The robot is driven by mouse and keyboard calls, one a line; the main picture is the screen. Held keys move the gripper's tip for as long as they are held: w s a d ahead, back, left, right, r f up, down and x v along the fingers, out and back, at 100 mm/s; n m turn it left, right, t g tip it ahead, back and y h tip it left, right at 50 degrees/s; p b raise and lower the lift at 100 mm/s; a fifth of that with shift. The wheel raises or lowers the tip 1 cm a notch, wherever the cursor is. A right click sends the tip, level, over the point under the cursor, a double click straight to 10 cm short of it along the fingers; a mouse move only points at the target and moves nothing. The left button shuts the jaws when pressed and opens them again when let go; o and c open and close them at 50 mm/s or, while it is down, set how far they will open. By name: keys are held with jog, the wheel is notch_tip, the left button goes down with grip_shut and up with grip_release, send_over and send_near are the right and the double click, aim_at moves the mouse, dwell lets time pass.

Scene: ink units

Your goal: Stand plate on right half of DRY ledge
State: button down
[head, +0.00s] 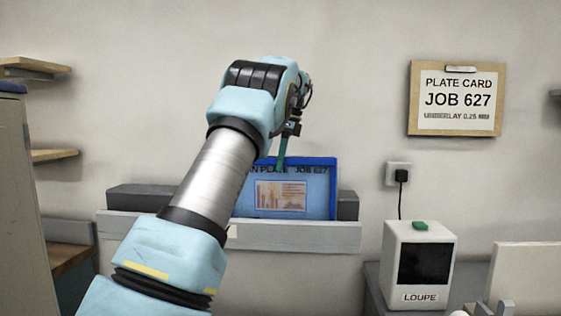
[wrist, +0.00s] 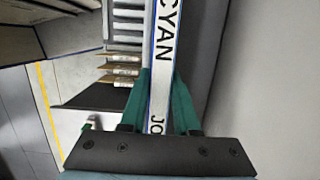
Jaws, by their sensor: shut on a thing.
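The plate (head: 318,190) is a blue panel with a paler face, a small printed picture and a heading that ends in "JOB 627". It stands about upright at the right half of the grey ledge (head: 300,236). Its lower edge meets the ledge's front strip, and I cannot tell if it bears on the ledge. In the wrist view the plate's top edge (wrist: 163,45) reads "CYAN". My gripper (head: 283,160) is shut on this top edge, with green fingers on both sides in the wrist view (wrist: 158,95). My arm hides the plate's left part and any DRY label.
A dark grey block (head: 347,204) runs behind the ledge. A white LOUPE box (head: 420,262) stands to the right, below a socket with a plug (head: 400,174). A JOB 627 card (head: 457,100) hangs on the wall. Wooden shelves (head: 52,155) are at the left.

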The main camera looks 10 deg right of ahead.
jog(key=c, duration=0.6)
grip_release()
jog(key=shift+f, duration=0.1)
jog(key=shift+o, duration=0.2)
jog(key=r+p, duration=0.1)
jog(key=r, duration=0.2)
jog(key=d+r+p, duration=0.1)
jog(key=r+p, duration=0.1)
jog(key=r, duration=0.2)
jog(key=d+r+p, duration=0.1)
jog(key=r+p, duration=0.1)
jog(key=r, duration=0.1)
jog(key=shift+s+r, duration=0.25)
jog(key=shift+r, duration=0.05)
